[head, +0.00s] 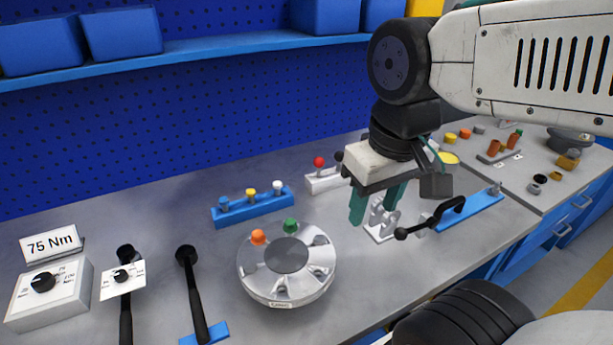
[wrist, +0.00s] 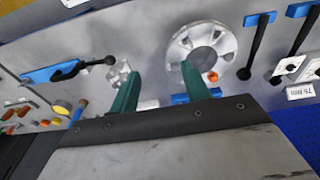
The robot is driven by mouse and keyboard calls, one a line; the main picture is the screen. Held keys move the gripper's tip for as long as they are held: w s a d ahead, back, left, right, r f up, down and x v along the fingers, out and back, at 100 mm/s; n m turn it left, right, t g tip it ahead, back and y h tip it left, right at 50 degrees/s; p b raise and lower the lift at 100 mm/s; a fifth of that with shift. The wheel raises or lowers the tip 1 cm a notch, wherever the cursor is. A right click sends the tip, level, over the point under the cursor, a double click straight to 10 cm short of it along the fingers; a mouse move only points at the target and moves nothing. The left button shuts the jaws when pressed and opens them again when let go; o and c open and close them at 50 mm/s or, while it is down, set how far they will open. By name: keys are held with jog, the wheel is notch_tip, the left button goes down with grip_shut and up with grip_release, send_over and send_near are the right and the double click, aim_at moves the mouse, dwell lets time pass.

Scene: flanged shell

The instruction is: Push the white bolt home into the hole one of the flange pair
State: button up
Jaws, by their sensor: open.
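The round silver flange pair (head: 287,270) lies on the bench left of my gripper. An orange bolt (head: 258,237) and a green bolt (head: 290,225) stand at its back rim; other rim holes look bare, and I cannot read which is hole one. The white bolt (head: 277,188) stands upright at the right end of a blue rack (head: 240,212), beside a yellow and a blue bolt. My gripper (head: 375,202) is open and empty above the bench, right of the flange and apart from it. The wrist view shows the flange (wrist: 203,42) beyond the green fingers (wrist: 160,72).
A small grey bracket (head: 381,222) stands below my gripper. A black-handled tool (head: 432,218) lies beside it by a blue holder (head: 470,212). A white rack with a red knob (head: 319,163) is behind. Black wrenches (head: 192,290) and a 75 Nm box (head: 48,290) are left.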

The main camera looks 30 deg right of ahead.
jog(key=w+f, duration=0.1)
jog(key=w, duration=0.9)
jog(key=t, duration=0.3)
send_near(277, 183)
jog(key=x, duration=1)
jog(key=shift+f, duration=0.1)
grip_shut()
